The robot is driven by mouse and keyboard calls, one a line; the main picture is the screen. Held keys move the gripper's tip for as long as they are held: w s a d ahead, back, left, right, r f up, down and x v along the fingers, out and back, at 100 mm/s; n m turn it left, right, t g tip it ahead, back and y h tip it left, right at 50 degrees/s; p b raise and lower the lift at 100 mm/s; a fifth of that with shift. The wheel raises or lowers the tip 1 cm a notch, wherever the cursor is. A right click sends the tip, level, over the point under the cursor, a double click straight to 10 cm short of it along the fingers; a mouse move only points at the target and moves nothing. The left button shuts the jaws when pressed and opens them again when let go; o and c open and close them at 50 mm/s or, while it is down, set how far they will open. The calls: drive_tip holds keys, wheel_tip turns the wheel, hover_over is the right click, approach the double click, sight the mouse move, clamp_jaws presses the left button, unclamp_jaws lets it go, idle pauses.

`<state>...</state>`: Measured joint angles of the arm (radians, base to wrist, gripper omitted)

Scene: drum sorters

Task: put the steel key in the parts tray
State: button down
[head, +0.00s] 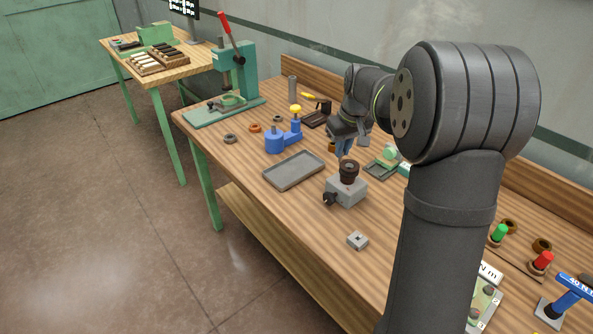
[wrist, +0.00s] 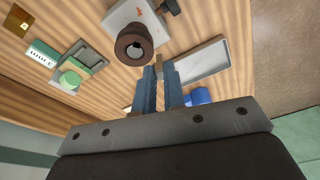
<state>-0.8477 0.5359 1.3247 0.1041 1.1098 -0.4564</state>
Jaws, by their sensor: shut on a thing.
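My gripper (wrist: 160,84) points down with its two blue fingers close together. It is shut on a thin, small greyish piece, the steel key (wrist: 159,67), of which only a sliver shows between the fingertips. In the head view my gripper (head: 343,150) is above the bench, just behind a grey block with a dark round top, and the key cannot be made out there. The parts tray (head: 293,171) is a flat grey rectangular tray, empty, to the left of my gripper. It also shows in the wrist view (wrist: 204,62), right of the fingers and apart from them.
The grey block (head: 346,191) with its dark brown cylinder (wrist: 132,46) stands close to my fingers, between tray and arm. A blue fixture (head: 275,142) stands behind the tray. A green fixture (head: 384,165) is to the right. A small metal block (head: 357,240) lies in front.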

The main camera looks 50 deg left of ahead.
drive_tip(key=s+a+f+n, duration=0.1)
drive_tip(key=s+a+f, duration=0.2)
drive_tip(key=a, duration=0.2)
drive_tip(key=s+a+f+n, duration=0.1)
drive_tip(key=s+a+f, duration=0.2)
drive_tip(key=a, duration=0.2)
drive_tip(key=s+a+f+n, duration=0.1)
drive_tip(key=s+a+f, duration=0.3)
drive_tip(key=a, duration=0.1)
drive_tip(key=shift+s+a, duration=0.1)
drive_tip(key=shift+f, duration=2)
drive_tip(key=shift+f, duration=0.1)
drive_tip(key=c, duration=1.5)
unclamp_jaws()
drive_tip(key=shift+f, duration=0.1)
drive_tip(key=shift+c, duration=0.2)
drive_tip(key=shift+o, duration=0.2)
wheel_tip(320, 180, up, 12)
drive_tip(key=d, duration=0.2)
drive_tip(key=shift+d, duration=0.35)
